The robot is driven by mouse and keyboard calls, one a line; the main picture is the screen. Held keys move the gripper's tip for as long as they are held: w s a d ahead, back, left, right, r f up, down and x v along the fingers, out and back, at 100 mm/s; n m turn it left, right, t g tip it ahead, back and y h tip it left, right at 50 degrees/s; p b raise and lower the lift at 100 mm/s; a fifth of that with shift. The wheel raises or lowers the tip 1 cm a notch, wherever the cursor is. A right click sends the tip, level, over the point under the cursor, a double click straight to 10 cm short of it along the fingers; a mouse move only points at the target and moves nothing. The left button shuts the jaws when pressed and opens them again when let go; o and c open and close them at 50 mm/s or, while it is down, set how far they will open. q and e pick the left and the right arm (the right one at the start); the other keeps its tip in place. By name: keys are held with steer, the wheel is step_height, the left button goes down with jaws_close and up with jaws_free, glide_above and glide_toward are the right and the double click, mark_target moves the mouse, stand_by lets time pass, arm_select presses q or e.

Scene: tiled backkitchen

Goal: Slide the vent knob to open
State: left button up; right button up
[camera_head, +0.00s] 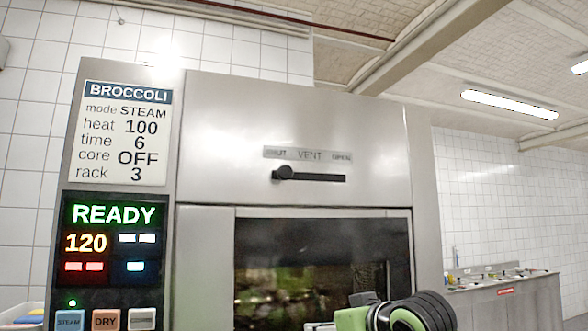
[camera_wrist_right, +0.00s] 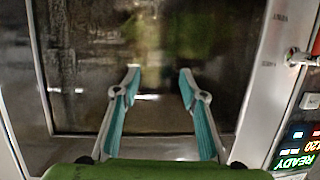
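The vent knob (camera_head: 285,172) is a small dark knob at the left end of a horizontal black slot (camera_head: 320,178) on the oven's steel upper front. My left gripper is out of view.
The oven's dark door window (camera_head: 300,262) lies below the vent panel. A control panel (camera_head: 110,240) showing READY and a BROCCOLI settings card (camera_head: 125,133) are on the left. A steel counter (camera_head: 505,295) stands at the far right. The space before the vent slot looks clear.

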steer(key=s+a+r+n+t+y, duration=0.1)
steer(key=s+r, duration=0.2)
steer(key=r, duration=0.7)
steer(key=s+a+r+t, duration=0.1)
steer(key=s+r, duration=0.3)
steer(key=r, duration=0.6)
steer(key=n+t, duration=0.1)
glide_toward(287, 171)
steer(key=shift+y, duration=0.4)
steer(key=p+x, duration=0.6)
steer(key=x, duration=0.2)
steer(key=shift+d, duration=0.15)
steer(key=shift+w+f+p, duration=0.15)
steer(key=shift+w+p, duration=0.25)
steer(key=shift+w, duration=0.15)
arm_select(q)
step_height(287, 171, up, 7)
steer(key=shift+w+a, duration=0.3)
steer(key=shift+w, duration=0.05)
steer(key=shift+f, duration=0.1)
arm_select(e)
jaws_close()
